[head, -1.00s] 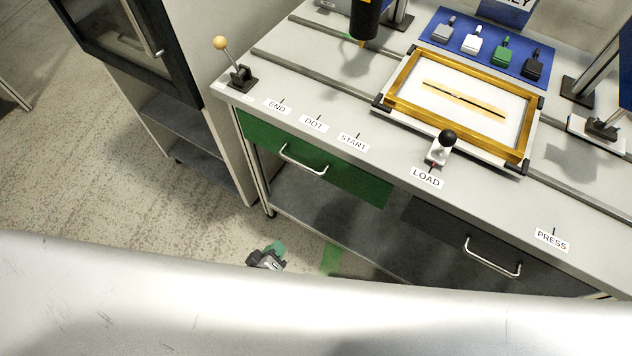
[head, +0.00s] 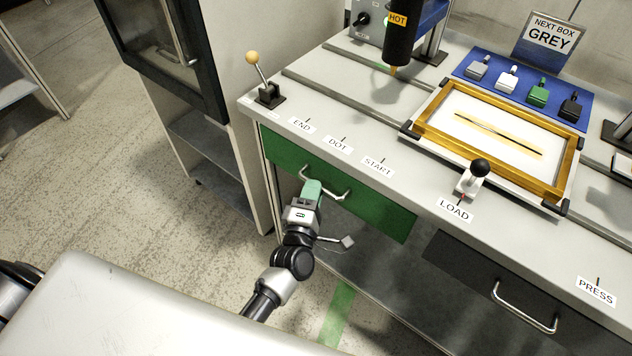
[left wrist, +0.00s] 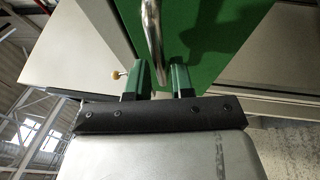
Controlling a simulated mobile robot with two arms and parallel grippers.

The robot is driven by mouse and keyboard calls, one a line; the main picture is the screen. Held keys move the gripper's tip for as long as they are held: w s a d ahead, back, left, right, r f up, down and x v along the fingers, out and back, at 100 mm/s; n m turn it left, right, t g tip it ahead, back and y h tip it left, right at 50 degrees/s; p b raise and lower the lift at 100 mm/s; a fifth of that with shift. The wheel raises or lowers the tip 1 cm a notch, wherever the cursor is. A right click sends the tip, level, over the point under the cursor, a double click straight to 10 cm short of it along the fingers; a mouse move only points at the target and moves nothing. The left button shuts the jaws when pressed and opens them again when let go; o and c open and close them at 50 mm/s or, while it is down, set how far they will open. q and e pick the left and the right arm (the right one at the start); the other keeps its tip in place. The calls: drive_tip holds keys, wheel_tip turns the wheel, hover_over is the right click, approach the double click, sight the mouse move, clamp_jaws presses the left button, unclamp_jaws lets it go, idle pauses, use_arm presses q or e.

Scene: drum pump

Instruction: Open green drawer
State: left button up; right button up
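The green drawer (head: 380,205) sits under the left part of the bench top, its front flush with the bench frame. Its curved metal handle (head: 338,197) is partly hidden by my left gripper (head: 311,188), which has reached it with its green fingers. In the left wrist view, the two fingers (left wrist: 161,77) are apart, with the handle (left wrist: 153,40) running in line with the gap between them. The green drawer front (left wrist: 215,40) fills the view behind. I cannot tell whether the fingers touch the handle. My right gripper is not in view.
A dark drawer (head: 465,262) with its own handle is at the right. Above are a ball-topped lever (head: 262,75), a gold frame (head: 430,118) and a LOAD knob (head: 480,168). A dark-doored cabinet (head: 165,50) stands left. Floor in front is open.

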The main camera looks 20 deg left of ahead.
use_arm(q)
drive_tip(key=shift+w+r, duration=0.15)
drive_tip(key=shift+w, duration=0.95)
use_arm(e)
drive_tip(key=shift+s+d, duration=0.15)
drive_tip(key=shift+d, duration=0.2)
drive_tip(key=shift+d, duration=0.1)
use_arm(q)
clamp_jaws()
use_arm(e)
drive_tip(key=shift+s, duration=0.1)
use_arm(q)
drive_tip(key=shift+a, duration=0.1)
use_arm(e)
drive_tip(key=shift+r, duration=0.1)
